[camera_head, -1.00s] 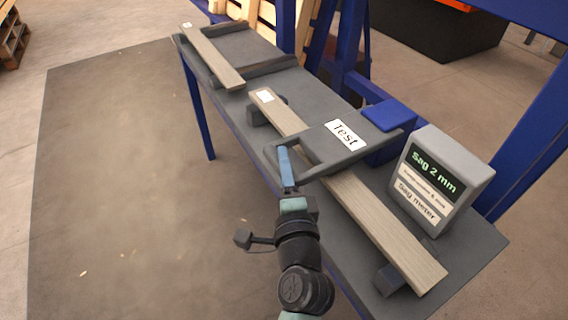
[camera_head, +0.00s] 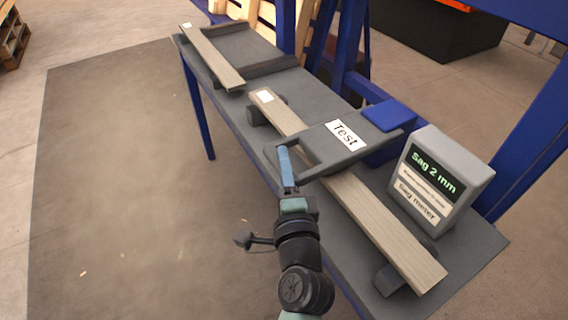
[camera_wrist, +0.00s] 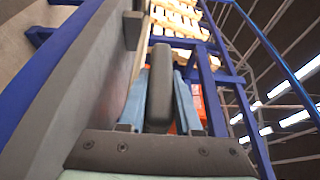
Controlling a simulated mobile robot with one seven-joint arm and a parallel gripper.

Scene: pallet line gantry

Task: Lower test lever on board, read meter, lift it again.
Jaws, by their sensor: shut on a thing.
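The dark test lever (camera_head: 326,143), with a white "Test" label, lies across the middle of a wooden board (camera_head: 385,226) on the bench. My gripper (camera_head: 286,160) is at the lever's near end and is shut on its handle bar. In the wrist view the dark handle bar (camera_wrist: 160,88) stands between the two blue fingers of my gripper (camera_wrist: 160,100). The sag meter (camera_head: 441,181) is a grey box to the right of the lever, and its screen reads "Sag 2 mm". The board rests on dark supports.
A second board (camera_head: 212,57) lies on a dark tray (camera_head: 262,67) at the bench's far left end. A blue block (camera_head: 389,115) sits at the lever's far end. Blue posts (camera_head: 346,75) stand behind the bench. The floor (camera_head: 120,190) to the left is clear.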

